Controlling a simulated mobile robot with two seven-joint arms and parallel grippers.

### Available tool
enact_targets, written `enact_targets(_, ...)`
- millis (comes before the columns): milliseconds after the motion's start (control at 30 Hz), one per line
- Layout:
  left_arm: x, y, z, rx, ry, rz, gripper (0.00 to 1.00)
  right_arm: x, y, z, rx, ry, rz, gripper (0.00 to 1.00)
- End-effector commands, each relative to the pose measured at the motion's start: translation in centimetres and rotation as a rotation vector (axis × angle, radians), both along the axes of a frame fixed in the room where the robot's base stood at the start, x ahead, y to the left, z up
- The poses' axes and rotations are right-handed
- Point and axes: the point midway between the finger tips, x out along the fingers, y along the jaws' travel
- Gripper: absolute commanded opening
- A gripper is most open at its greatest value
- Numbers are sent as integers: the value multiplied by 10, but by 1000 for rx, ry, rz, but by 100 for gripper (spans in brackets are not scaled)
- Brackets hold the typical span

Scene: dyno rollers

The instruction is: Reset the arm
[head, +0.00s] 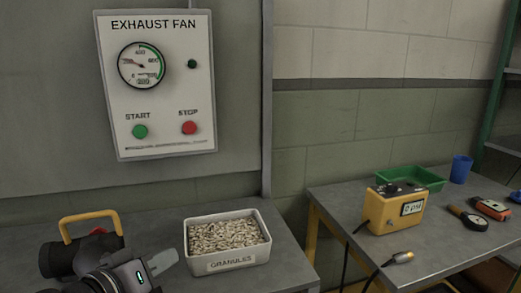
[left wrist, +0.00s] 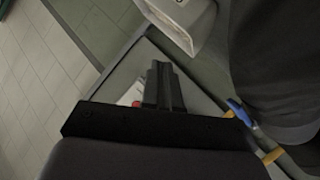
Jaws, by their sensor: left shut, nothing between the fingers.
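My left gripper (head: 164,262) is at the lower left of the head view, low in front of the grey bench and left of the granules tub. In the left wrist view its fingers (left wrist: 163,85) are together, with nothing between them. The GRANULES tub (head: 225,264) is a pale open box full of light pellets, and the gripper is apart from it. My right gripper is not in view.
The EXHAUST FAN panel (head: 160,100) with its gauge and buttons hangs above the bench. A dark device with a yellow handle (head: 91,217) stands behind my left arm. On the right table are a yellow meter (head: 392,211), a green tray (head: 410,178) and a blue cup (head: 460,169).

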Motion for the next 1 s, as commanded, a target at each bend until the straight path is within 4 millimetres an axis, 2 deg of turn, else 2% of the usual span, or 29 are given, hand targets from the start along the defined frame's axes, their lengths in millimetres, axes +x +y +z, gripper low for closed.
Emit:
enact_targets(33,-14,3,-27,55,57,5,0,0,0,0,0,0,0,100)
enact_targets(100,-33,8,-60,144,128,4,0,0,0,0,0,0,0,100)
enact_targets(167,-52,13,-85,221,190,-1,0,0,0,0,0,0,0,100)
enact_targets(300,-103,27,-140,390,352,-34,0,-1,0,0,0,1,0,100)
enact_targets(500,-178,45,-191,575,565,-114,0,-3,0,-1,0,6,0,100)
enact_targets(733,-256,62,-222,716,777,-226,0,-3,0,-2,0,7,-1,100)
enact_targets(800,-240,59,-225,713,718,-214,0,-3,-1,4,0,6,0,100)
enact_targets(1000,-216,52,-240,695,582,-189,0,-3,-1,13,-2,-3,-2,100)
